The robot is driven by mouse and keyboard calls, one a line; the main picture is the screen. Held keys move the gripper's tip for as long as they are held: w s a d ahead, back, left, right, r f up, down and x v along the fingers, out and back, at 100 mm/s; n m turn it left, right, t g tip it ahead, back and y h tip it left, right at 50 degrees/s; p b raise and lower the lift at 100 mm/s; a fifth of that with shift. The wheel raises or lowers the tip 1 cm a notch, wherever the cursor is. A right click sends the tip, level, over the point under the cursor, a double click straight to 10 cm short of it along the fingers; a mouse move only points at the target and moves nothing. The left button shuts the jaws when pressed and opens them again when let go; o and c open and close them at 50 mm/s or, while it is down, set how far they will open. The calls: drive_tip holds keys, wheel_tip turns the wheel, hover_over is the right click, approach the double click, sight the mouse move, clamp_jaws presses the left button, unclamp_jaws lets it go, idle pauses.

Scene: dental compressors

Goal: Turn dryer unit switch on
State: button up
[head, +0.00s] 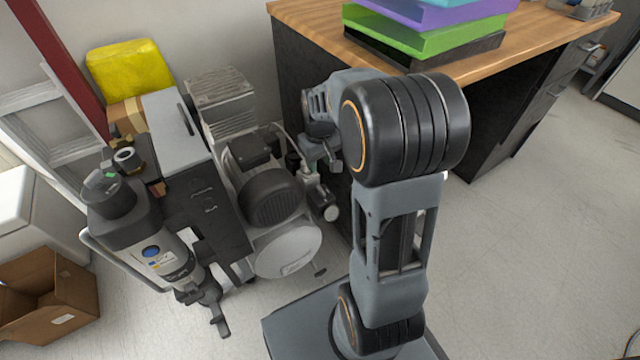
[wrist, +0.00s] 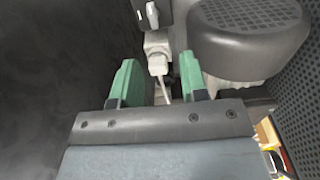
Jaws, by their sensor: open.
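The compressor (head: 270,195) stands on the floor left of my arm, with a black ribbed cover and a round pale tank end. Beside it is a tall cabinet with a grey top (head: 178,132) and dark side; I cannot tell for sure which part is the dryer unit. In the wrist view, a dark box with a small pale switch-like lever (wrist: 152,14) shows at the top, beyond my fingertips. My gripper (wrist: 157,78) is open with green fingers apart. A pale fitting (wrist: 157,56) with a thin tube shows between and beyond them; contact is unclear.
A black ribbed cover (wrist: 250,28) is close to the right of my fingers. A wooden-topped desk (head: 480,65) with coloured trays (head: 430,38) stands behind my arm. An upright vacuum cleaner (head: 150,250) and open cardboard box (head: 45,295) are at left. Floor at right is clear.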

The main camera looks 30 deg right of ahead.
sight(322, 191)
drive_tip(key=f+b, duration=0.2)
drive_tip(key=f, duration=0.3)
drive_tip(key=w+d+f+b, duration=0.1)
drive_tip(key=f+b, duration=0.1)
drive_tip(key=f, duration=0.3)
drive_tip(key=f+b, duration=0.1)
drive_tip(key=f, duration=0.4)
drive_tip(key=shift+w+d+b, duration=0.25)
drive_tip(key=shift+d+b, duration=0.05)
drive_tip(key=shift+b, duration=0.1)
drive_tip(key=shift+c, duration=0.2)
clamp_jaws()
